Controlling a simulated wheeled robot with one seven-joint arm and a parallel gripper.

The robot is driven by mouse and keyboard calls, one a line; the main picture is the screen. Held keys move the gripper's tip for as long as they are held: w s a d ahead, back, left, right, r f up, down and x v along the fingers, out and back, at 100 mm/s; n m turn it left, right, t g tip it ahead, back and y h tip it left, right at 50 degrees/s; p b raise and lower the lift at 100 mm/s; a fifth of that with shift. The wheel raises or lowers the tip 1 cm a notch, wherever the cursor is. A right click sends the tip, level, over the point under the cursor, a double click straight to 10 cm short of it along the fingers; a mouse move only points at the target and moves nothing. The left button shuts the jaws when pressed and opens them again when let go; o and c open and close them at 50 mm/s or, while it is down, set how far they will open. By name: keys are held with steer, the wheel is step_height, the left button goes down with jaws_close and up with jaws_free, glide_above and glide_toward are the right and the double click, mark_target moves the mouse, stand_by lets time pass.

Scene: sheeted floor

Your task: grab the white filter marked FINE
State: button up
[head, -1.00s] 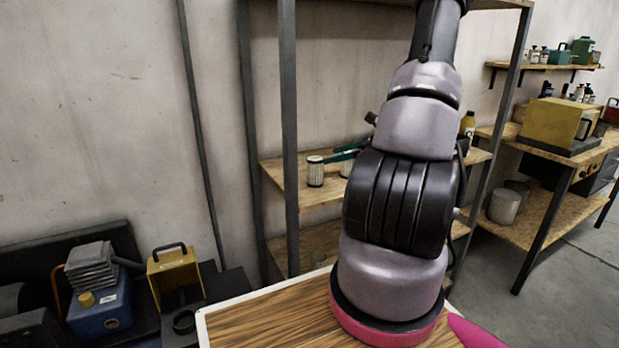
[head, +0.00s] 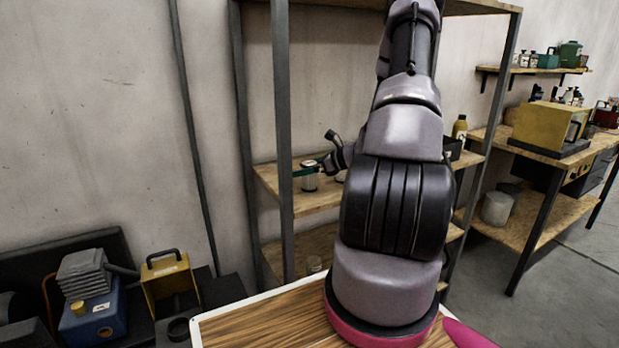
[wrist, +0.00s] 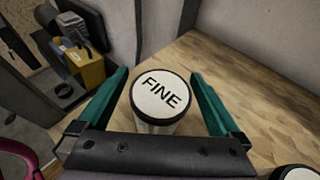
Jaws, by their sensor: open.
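The white filter marked FINE (wrist: 160,97) stands upright on the wooden shelf, its dark-rimmed lid facing up in the wrist view. In the head view the white filter (head: 309,181) stands near the shelf's left end. My gripper (wrist: 163,82) is open, with one green finger on each side of the filter. A gap shows at the right finger; the left finger is close to the filter, and I cannot tell if it touches. In the head view my gripper (head: 306,171) is small, partly hidden by my arm, and at the filter.
A second white-topped canister (wrist: 298,174) is cut off at the wrist view's lower right corner. The shelf (head: 275,190) has a metal post (head: 283,130) at its front left. A yellow bottle (head: 460,127) stands right of my arm. Bare shelf lies beyond the filter.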

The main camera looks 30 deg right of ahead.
steer(key=shift+c, duration=0.3)
steer(key=c, duration=1.4)
steer(key=shift+r, duration=0.1)
